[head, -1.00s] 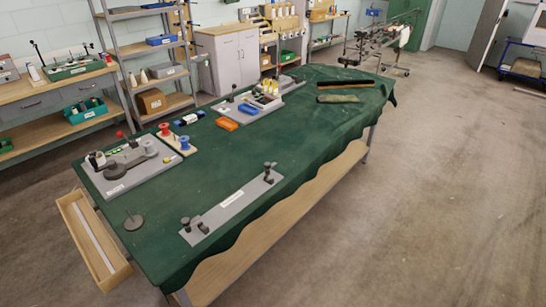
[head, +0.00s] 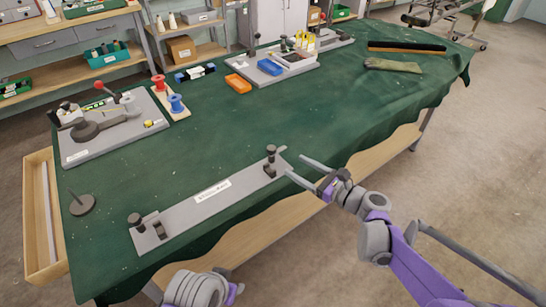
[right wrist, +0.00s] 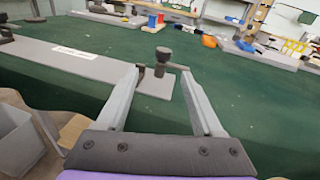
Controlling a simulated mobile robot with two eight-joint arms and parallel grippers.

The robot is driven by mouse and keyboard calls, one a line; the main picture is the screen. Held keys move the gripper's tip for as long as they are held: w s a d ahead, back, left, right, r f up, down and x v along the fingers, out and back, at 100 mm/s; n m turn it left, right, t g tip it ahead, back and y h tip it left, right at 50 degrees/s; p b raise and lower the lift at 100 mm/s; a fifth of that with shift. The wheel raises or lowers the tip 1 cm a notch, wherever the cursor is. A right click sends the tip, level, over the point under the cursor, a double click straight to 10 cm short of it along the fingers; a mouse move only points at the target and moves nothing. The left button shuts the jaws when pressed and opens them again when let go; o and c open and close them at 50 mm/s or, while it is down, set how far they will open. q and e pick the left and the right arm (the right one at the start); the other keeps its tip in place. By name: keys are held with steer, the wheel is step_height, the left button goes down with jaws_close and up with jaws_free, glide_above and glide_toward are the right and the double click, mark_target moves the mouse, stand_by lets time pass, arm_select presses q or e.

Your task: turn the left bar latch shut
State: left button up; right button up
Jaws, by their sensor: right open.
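A long grey plate (head: 225,183) with a white label lies along the table's near edge. Its left end has a dark round-topped post (head: 135,221) beside a small bracket (head: 157,229). Its right end has a dark knobbed post (head: 271,150) with a small dark bracket beside it. My right gripper (head: 296,166) is open and empty, just right of the right-end post and pointing at it. In the right wrist view this post (right wrist: 162,56) appears between the spread fingertips; I cannot tell whether either touches it. My left gripper's fingers are not visible.
The green-covered table (head: 210,130) is clear behind the plate. A grey board (head: 75,152) with a dark device stands left, near red and blue spools (head: 176,103). A flat disc with a pin (head: 82,205) sits near the left edge.

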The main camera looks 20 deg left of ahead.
mark_target(275, 152)
steer(key=shift+m+t, duration=0.3)
steer(key=shift+m, duration=0.3)
steer(key=x, duration=1.1)
steer(key=shift+w+a+b, duration=0.2)
steer(key=shift+w+b, duration=0.05)
steer(key=shift+b, duration=0.1)
jaws_close()
